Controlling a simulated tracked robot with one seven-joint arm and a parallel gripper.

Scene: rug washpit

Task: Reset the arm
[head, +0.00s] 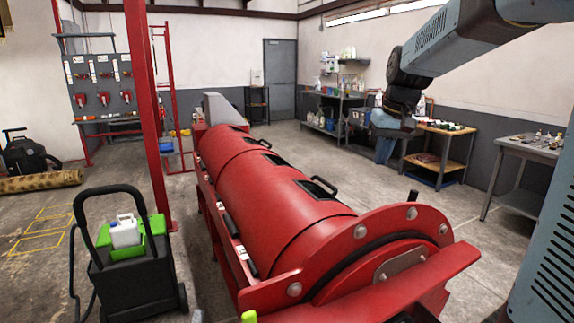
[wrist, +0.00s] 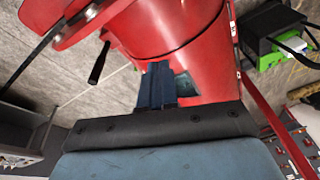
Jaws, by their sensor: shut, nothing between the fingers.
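My arm reaches in from the upper right of the head view, bent down at the wrist. My gripper (head: 384,151) hangs at its end, right of the red drum machine (head: 270,190) and in front of the far shelving. In the wrist view its blue-grey fingers (wrist: 157,85) are together with nothing between them. The red drum lies beyond the fingertips there, and I see no clear contact.
A black cart (head: 130,262) with a green tray and white jug stands at the left. A red post (head: 150,110) rises beside the drum. A wooden-shelved table (head: 440,150) and a grey table (head: 530,150) stand at the right. Bare floor (head: 480,245) lies between drum and tables.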

